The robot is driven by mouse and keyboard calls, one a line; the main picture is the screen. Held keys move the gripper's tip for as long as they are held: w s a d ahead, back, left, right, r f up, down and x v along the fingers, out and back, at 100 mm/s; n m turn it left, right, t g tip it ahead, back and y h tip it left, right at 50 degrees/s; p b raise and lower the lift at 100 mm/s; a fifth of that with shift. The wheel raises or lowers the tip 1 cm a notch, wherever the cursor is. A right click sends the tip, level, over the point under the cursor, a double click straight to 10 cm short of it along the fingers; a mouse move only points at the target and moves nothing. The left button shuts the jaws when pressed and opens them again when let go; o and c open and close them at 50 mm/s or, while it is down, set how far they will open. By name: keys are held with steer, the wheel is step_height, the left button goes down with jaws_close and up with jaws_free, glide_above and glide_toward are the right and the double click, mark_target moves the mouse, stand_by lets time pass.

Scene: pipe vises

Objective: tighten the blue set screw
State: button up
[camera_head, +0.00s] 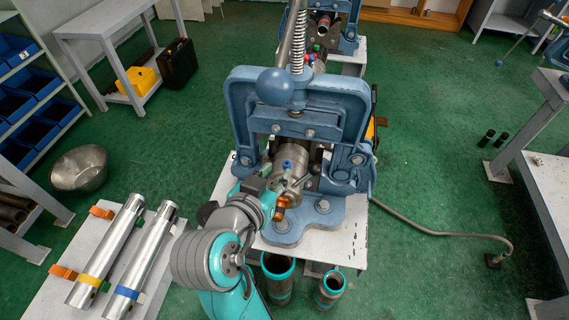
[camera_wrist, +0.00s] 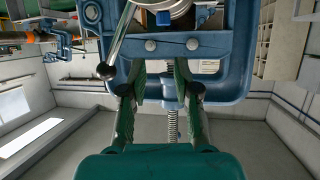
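A blue vise (camera_head: 300,110) stands on a white stand and holds a grey metal cylinder (camera_head: 292,157). A small blue set screw (camera_head: 287,165) shows on the cylinder's top. In the wrist view a small blue piece (camera_wrist: 163,18) shows at the cylinder, likely the same screw. My gripper (camera_wrist: 160,76) is open, its two green fingers apart with nothing seen between them. In the head view my gripper comes in from the lower left, close beside the cylinder. Its fingertips are hard to make out there.
A vise lever with a blue ball (camera_head: 274,87) rises above the jaws. A second vise (camera_head: 333,30) stands behind. Two silver tubes (camera_head: 105,250) (camera_head: 146,262) lie on a low table at left. Dark pipes (camera_head: 278,278) (camera_head: 329,288) stand in front. A bent rod (camera_head: 440,232) extends right.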

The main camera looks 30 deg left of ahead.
mark_target(286, 165)
steer(key=shift+n+y, duration=0.6)
steer(key=shift+y, duration=0.2)
steer(key=w+f, duration=0.1)
steer(key=w, duration=0.1)
steer(key=w+f, duration=0.4)
steer(key=shift+w+a+f, duration=0.15)
steer(key=shift+w+a, duration=0.15)
steer(key=shift+a, duration=0.1)
jaws_close()
